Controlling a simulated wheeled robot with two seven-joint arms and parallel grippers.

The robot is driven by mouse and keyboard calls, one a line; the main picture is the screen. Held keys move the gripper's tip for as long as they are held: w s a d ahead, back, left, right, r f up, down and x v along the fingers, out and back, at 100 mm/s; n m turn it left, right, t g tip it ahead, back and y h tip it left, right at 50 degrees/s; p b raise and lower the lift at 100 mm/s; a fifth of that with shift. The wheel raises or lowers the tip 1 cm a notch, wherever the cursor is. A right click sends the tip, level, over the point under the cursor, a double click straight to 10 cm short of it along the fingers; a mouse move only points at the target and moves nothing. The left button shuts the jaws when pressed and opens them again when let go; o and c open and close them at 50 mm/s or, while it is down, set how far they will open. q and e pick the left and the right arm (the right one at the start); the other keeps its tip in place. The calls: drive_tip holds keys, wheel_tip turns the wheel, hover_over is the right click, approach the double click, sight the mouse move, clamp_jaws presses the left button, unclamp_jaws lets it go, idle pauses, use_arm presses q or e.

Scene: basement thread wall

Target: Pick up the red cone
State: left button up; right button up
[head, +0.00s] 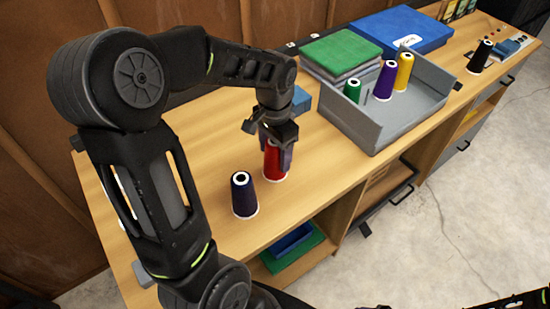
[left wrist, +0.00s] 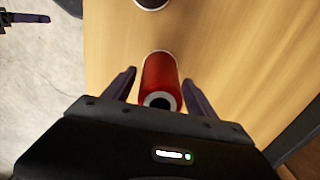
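The red cone (head: 272,163) is a thread spool standing upright on the wooden workbench (head: 205,235). My left gripper (head: 277,150) is over it from above, with its fingers on either side and covering part of it. In the left wrist view the red cone (left wrist: 159,80) lies between the two fingers (left wrist: 160,90), with a visible gap on each side. The left gripper is open. My right gripper (left wrist: 25,17) seems to show small at the far left of the left wrist view, too small to judge.
A dark purple cone (head: 243,195) stands close to the left of the red one. A grey tray (head: 375,128) holds green, purple and yellow cones. Green and blue boxes (head: 400,28) lie behind it. A black cone (head: 480,57) stands at the far right.

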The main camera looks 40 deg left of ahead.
use_arm(q)
clamp_jaws()
idle(0.5)
wheel_tip(320, 180, up, 10)
idle(0.6)
idle(0.5)
